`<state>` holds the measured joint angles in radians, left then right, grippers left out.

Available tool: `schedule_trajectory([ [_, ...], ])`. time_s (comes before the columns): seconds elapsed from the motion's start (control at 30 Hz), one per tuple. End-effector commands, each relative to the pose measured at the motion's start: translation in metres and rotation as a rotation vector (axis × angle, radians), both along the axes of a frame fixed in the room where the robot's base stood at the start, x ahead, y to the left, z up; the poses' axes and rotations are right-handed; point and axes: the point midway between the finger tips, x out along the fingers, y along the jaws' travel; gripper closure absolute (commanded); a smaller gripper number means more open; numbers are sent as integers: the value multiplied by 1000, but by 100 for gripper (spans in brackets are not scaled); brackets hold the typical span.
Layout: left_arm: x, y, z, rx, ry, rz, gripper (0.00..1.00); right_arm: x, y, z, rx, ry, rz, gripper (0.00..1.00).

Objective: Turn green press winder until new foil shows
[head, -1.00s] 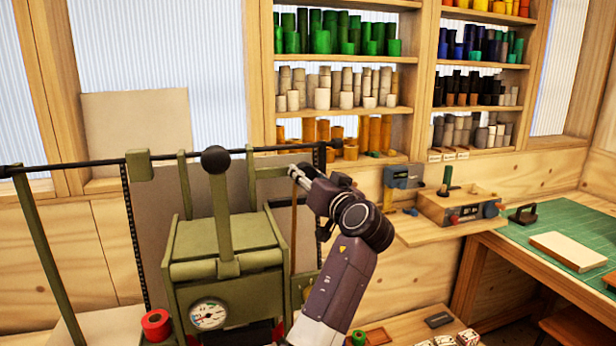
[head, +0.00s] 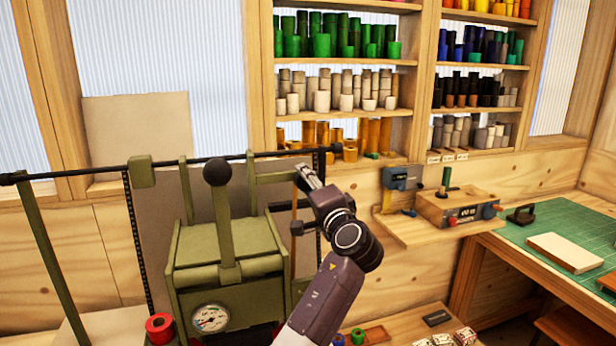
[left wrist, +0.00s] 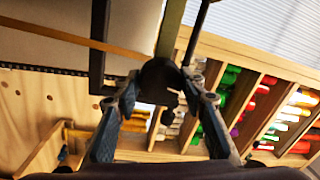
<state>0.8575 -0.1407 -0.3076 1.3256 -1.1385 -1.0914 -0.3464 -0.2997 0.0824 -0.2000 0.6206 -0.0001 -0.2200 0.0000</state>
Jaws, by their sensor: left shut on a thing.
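The green press (head: 225,245) stands at the lower left of the head view, with a gauge and an upright lever ending in a black ball. A narrow gold foil strip (head: 294,235) runs down its right side; it also crosses the upper left of the left wrist view (left wrist: 75,38). My left gripper (head: 304,175) is at the press's upper right, by the end of the black crossbar. In the left wrist view its fingers (left wrist: 160,100) are shut around a round black knob (left wrist: 158,78), apparently the winder's. The head view hides the knob. My right gripper is not in view.
A red roll (head: 159,328) lies left of the press. Shelves of coloured foil rolls (head: 340,90) stand behind. A small wall shelf (head: 440,232) with a tool block is to the right, then a bench with a green mat (head: 540,222).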

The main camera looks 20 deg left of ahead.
Motion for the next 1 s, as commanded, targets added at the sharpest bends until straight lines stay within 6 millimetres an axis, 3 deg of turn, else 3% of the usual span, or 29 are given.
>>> schedule_trajectory([
  [0.5, -1, 3, 8, 365, 239, 5, 86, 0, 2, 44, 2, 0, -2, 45],
  [1.0, -1, 3, 7, 504, 328, 6, 86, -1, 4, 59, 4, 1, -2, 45],
])
